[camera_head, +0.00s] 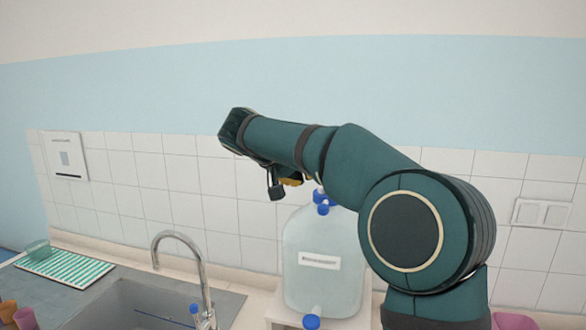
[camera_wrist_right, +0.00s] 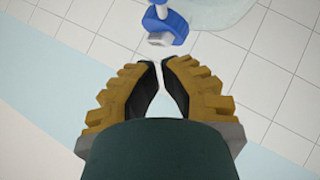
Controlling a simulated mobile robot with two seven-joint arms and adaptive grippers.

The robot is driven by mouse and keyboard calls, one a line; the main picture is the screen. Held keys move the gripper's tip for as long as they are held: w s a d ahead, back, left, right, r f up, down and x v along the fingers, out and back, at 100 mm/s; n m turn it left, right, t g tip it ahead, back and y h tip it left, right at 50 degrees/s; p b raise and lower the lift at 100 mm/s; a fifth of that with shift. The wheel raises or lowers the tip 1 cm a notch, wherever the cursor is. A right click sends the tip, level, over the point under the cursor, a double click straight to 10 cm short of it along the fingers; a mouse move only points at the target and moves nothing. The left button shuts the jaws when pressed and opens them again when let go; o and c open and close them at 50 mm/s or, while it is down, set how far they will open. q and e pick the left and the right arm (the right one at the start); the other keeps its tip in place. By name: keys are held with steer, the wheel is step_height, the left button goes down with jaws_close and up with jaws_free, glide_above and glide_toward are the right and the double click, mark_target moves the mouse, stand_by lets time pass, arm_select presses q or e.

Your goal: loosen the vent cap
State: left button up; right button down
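A large clear carboy (camera_head: 322,262) with a white label stands by the tiled wall. Blue cap parts (camera_head: 322,201) sit at its top, partly behind my right arm. I cannot tell from this view which part is the vent cap. My right gripper (camera_head: 290,181) is mostly hidden by my arm, left of and a little above the blue parts. In the right wrist view the fingertips (camera_wrist_right: 160,62) nearly meet, with a thin empty gap. A blue fitting (camera_wrist_right: 168,28) lies just beyond them, apart from them. My left gripper is not in view.
A blue tap (camera_head: 312,321) shows low on the carboy. A sink (camera_head: 125,295) with a steel faucet (camera_head: 182,245) is to its left. A pink cup (camera_head: 514,321) is at the lower right.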

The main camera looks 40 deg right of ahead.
mark_target(330, 200)
steer(key=d+f, duration=0.2)
steer(key=f, duration=0.1)
steer(key=d+f, duration=0.1)
steer(key=d, duration=0.1)
steer(key=shift+s+d+f, duration=0.1)
steer(key=shift+s+f, duration=0.3)
steer(key=shift+s+d+f, duration=0.1)
steer(key=shift+s+f, duration=0.05)
steer(key=shift+f, duration=0.25)
steer(key=shift+s+d+n+t+b, duration=0.15)
steer(key=shift+s+n+t+b, duration=0.1)
steer(key=shift+n+t+b, duration=0.2)
